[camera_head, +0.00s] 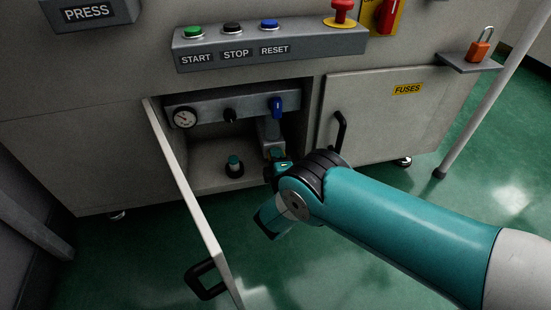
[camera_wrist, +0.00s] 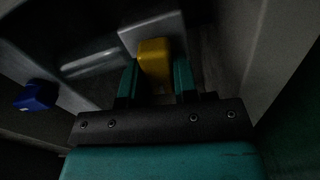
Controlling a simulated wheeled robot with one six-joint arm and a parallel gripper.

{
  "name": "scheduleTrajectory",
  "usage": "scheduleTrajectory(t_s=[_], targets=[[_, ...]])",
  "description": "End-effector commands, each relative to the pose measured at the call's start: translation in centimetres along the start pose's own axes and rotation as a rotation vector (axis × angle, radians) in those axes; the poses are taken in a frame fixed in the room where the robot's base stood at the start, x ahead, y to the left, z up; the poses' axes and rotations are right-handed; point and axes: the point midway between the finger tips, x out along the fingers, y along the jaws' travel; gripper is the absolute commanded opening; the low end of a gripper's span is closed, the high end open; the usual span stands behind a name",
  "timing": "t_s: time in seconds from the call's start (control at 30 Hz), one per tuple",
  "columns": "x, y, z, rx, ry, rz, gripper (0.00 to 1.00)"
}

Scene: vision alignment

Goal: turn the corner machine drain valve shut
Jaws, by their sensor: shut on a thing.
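My gripper (camera_wrist: 156,78) is shut on a yellow valve handle (camera_wrist: 154,56), with one teal finger on each side of it in the wrist view. In the head view my gripper (camera_head: 277,156) reaches into the open cabinet under the press, at the right side of the opening. There the gripper and arm hide the yellow handle. A grey block (camera_head: 270,130) and pipework are just above the gripper. The handle's turn angle is hard to read in the dark wrist view.
A blue handle (camera_head: 277,106) hangs above the gripper; it also shows in the wrist view (camera_wrist: 36,96). A gauge (camera_head: 185,117) and black knob (camera_head: 230,116) are to its left. A teal-topped part (camera_head: 234,164) stands on the cabinet floor. The open door (camera_head: 190,195) bounds the left side.

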Motion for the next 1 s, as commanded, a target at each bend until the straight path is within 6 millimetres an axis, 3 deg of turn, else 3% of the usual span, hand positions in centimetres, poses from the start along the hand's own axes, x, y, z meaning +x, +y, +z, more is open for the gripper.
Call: scheduleTrajectory(t_s=[0.33, 0.87, 0.9, 1.0], targets=[[-0.09, -0.2, -0.1, -0.127, 0.003, -0.002, 0.04], [-0.1, -0.18, -0.12, -0.148, 0.004, -0.002, 0.04], [-0.1, -0.19, -0.11, -0.148, 0.003, -0.002, 0.37], [-0.08, -0.17, -0.09, -0.147, 0.003, -0.002, 0.53]])
